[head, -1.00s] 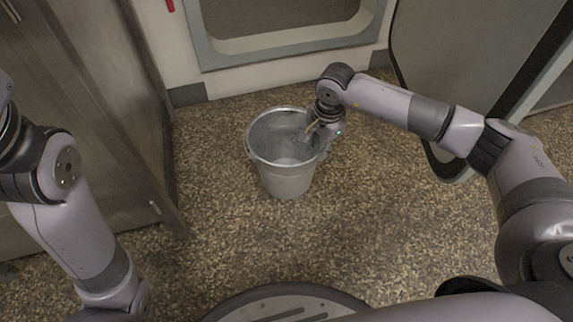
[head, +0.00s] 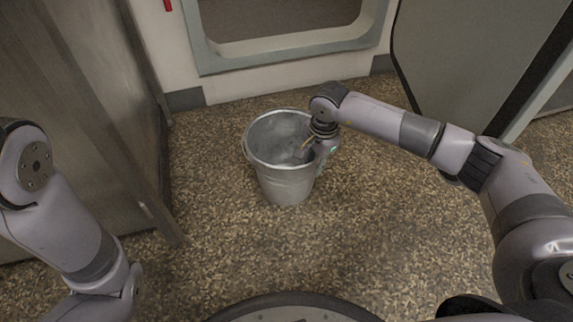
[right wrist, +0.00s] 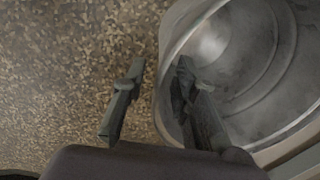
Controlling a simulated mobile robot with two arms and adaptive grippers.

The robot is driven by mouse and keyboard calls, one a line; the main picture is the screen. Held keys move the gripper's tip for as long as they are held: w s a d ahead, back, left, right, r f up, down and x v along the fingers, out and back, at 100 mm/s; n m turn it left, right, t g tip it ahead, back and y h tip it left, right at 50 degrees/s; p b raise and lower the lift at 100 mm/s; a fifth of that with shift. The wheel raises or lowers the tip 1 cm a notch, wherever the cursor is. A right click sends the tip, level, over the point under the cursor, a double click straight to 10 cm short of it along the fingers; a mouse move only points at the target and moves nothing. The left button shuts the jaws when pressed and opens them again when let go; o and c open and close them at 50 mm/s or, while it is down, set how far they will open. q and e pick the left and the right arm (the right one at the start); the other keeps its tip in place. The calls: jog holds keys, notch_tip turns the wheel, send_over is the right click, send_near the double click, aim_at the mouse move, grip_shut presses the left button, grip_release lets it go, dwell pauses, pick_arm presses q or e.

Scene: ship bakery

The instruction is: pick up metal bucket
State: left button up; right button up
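The metal bucket (head: 286,186) stands upright on the floor with its open top up. It also shows in the right wrist view, its grey wall (right wrist: 262,75) filling the right side. My right gripper (head: 311,150) is at the bucket's right rim. In the right wrist view, my right gripper (right wrist: 160,78) is open with a clear gap between its fingers. One finger is over the floor outside the rim, the other over the bucket's opening. The rim passes between them, and I cannot tell contact. My left arm shows at the left, but its gripper is out of view.
A metal cabinet (head: 75,110) stands to the left of the bucket. A wall with a framed opening (head: 290,53) is behind it. A grey panel (head: 470,65) stands at the back right. The speckled floor (head: 390,230) is clear in front and to the right.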

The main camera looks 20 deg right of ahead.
grip_shut()
dwell(0.8)
jog(key=shift+r, duration=0.15)
